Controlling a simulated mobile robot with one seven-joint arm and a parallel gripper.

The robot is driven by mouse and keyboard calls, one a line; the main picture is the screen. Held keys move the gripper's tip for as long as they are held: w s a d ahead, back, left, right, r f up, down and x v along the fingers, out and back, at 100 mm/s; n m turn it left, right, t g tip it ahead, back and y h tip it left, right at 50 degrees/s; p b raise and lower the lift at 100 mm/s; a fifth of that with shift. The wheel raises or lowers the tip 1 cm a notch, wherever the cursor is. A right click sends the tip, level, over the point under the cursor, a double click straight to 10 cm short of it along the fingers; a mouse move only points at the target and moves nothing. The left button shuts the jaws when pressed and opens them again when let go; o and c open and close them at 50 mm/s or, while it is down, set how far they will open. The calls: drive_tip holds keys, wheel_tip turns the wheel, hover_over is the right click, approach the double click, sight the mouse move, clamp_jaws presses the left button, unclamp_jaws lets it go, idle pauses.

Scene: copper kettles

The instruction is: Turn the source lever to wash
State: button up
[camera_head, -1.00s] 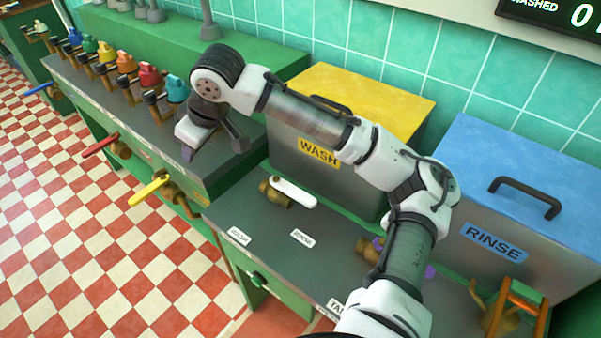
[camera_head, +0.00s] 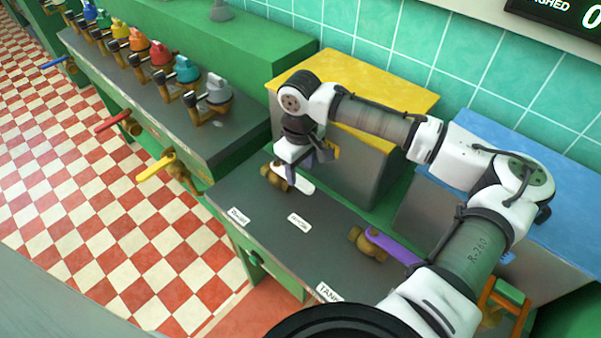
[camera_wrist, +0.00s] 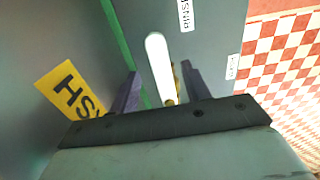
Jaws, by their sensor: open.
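The white lever (camera_head: 300,183) sits on a brass valve (camera_head: 272,177) on the dark counter, in front of the steel box with the yellow lid (camera_head: 365,80). The lever points right in the head view. In the wrist view the white lever (camera_wrist: 158,62) lies between my two fingers, with gaps on both sides. My gripper (camera_head: 300,168) is open over the lever and hides part of it. My gripper (camera_wrist: 160,75) also shows in the wrist view. Two small white labels, one left (camera_head: 238,216) and one right (camera_head: 299,222), lie in front of the lever; their print is hard to read.
A purple lever (camera_head: 393,247) on another brass valve stands to the right, near my forearm. A blue-lidded box (camera_head: 520,150) stands behind my arm. Several coloured taps line the left counter, with a yellow lever (camera_head: 156,166) at its front. The counter around the labels is clear.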

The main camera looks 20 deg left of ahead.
sight(300, 181)
drive_tip(key=shift+f, duration=1.65)
clamp_jaws()
